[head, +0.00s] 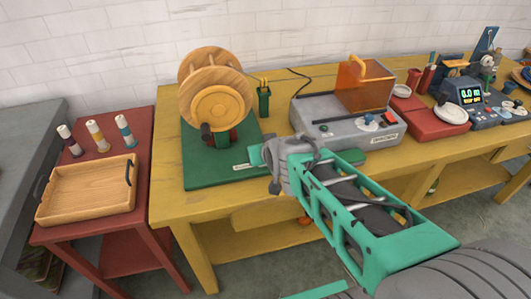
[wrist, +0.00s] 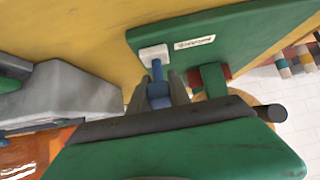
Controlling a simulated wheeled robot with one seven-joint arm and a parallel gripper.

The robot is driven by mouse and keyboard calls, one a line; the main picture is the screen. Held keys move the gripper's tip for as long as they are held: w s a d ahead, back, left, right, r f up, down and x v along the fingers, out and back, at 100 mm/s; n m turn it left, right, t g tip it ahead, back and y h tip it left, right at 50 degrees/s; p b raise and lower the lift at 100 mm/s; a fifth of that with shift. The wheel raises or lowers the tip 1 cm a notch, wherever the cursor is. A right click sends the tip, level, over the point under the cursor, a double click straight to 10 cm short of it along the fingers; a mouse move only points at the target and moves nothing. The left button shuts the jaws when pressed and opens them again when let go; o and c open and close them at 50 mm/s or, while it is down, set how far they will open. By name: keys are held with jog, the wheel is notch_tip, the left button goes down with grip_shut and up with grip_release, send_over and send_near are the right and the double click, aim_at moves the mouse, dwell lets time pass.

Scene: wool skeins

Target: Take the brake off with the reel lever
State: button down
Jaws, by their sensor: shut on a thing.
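The wooden reel (head: 213,85) stands on a green base (head: 208,178) on the yellow table. In the wrist view, a blue reel lever (wrist: 157,71) rises from a white block (wrist: 152,53) at the edge of the green base (wrist: 235,32), near a small white label. My gripper (wrist: 159,92) has its two grey fingers on either side of the lever, shut on it. In the head view, my gripper (head: 262,157) is at the right front of the base, and my wrist hides the lever there.
A grey machine (head: 345,130) with an orange cover stands close to the right of my gripper. A green cup (head: 263,100) is behind the base. A red table at left holds a wooden tray (head: 85,213) and several spools. A red tray (head: 428,122) is farther right.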

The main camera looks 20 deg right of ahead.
jog(key=shift+a, duration=0.1)
jog(key=c, duration=1.2)
grip_release()
jog(key=shift+s+r+p, duration=0.25)
jog(key=shift+r+p, duration=0.05)
jog(key=shift+r, duration=0.05)
jog(key=p+v, duration=0.4)
jog(key=v, duration=0.3)
